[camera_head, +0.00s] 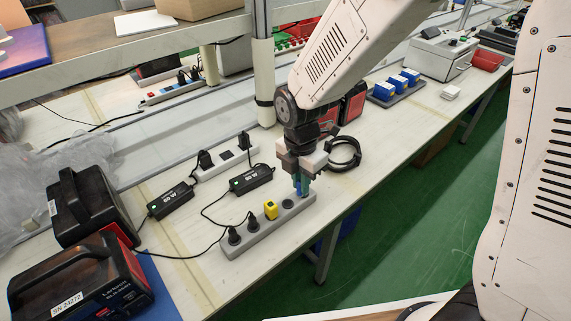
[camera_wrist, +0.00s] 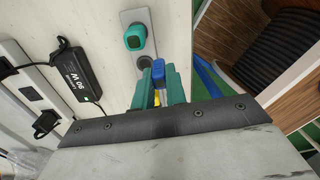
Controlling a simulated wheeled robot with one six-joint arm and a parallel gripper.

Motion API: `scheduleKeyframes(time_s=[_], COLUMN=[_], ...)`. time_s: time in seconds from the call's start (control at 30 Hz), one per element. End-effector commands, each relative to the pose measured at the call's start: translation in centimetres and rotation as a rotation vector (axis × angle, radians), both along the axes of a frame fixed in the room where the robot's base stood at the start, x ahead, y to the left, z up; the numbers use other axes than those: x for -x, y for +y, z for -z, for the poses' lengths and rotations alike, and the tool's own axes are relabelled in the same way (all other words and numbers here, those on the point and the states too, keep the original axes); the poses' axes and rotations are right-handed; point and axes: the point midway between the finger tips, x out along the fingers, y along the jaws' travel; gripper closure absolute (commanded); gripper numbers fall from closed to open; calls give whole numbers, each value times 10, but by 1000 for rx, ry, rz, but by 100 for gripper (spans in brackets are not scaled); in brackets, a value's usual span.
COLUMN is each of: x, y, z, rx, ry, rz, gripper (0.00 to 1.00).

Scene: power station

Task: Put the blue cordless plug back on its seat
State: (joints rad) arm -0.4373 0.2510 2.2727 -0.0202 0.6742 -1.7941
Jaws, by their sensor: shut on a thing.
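My gripper (camera_wrist: 159,84) has teal fingers and is shut on the blue plug (camera_wrist: 158,70), which shows between its fingertips in the wrist view. In the head view my gripper (camera_head: 302,186) is at the far end of the grey socket strip (camera_head: 240,245). An empty round seat (camera_head: 288,204) lies between it and the yellow plug (camera_head: 270,210). In the wrist view the empty seat (camera_wrist: 144,62) is just left of the blue plug, beside a green plug (camera_wrist: 135,36) on the strip. The blue plug appears apart from the seat; its lower end is hidden.
Two black plugs (camera_head: 240,230) with cables sit at the strip's near end. Black power adapters (camera_head: 251,178) and a white socket strip (camera_head: 222,165) lie left of it. A coiled black cable (camera_head: 344,153) lies beyond. The bench edge is close on the right.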

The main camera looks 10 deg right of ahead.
Motion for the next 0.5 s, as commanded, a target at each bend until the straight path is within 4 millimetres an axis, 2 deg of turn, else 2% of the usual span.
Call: scheduleKeyframes(time_s=[0.03,0.1,0.2,0.5], x=[0,-1,-1,1], y=[12,23,31,36], z=[-6,-11,-13,7], rx=[-14,-27,-34,-33], ry=[-18,-36,-47,-45], rz=[25,59,81,80], gripper=[100,100,100,100])
